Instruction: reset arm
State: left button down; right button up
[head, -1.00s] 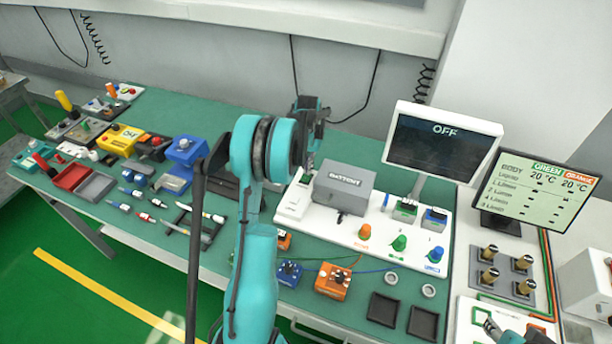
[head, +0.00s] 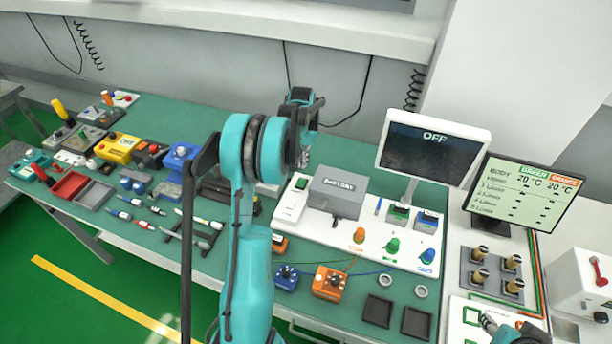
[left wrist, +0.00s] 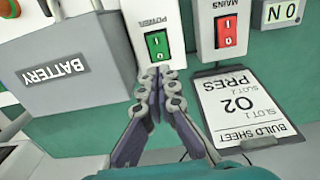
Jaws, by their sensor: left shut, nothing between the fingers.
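My left gripper (head: 305,160) hangs over the back of the table, partly hidden behind my own arm. In the left wrist view its fingers (left wrist: 160,76) are closed together and empty.
A monitor (head: 433,146) reading OFF stands behind the board, with a readings screen (head: 525,195) to its right. A red MAINS switch (left wrist: 227,35) and a build sheet (left wrist: 238,108) lie near the left fingers. Tools and trays crowd the table's left side.

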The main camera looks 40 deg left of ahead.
pick_arm(q)
jog(key=shift+m+t+y, duration=0.3)
jog(key=shift+m+t, duration=0.1)
jog(key=shift+t, duration=0.2)
jog(key=d+r, duration=0.1)
jog(key=d, duration=0.1)
jog(key=s+d+r+b, duration=0.1)
jog(key=d+r, duration=0.1)
jog(key=d, duration=0.1)
jog(key=d+r+b, duration=0.1)
jog(key=d+r, duration=0.1)
jog(key=shift+s+d, duration=0.3)
jog(key=s+d+r+t+b, duration=0.2)
jog(key=s+d+r, duration=0.25)
jog(key=d, duration=0.45)
jog(key=s+d+f+m+t+b, duration=0.1)
jog(key=s+d+f+t+b, duration=0.1)
jog(key=s+d, duration=0.4)
jog(key=s+d+f+m+t+b, duration=0.1)
jog(key=s+d+f+t+b, duration=0.1)
jog(key=s+d+f, duration=0.2)
jog(key=s+d, duration=0.3)
jog(key=s, duration=0.2)
jog(key=shift+d+m+b, duration=0.15)
jog(key=shift+m+b, duration=0.25)
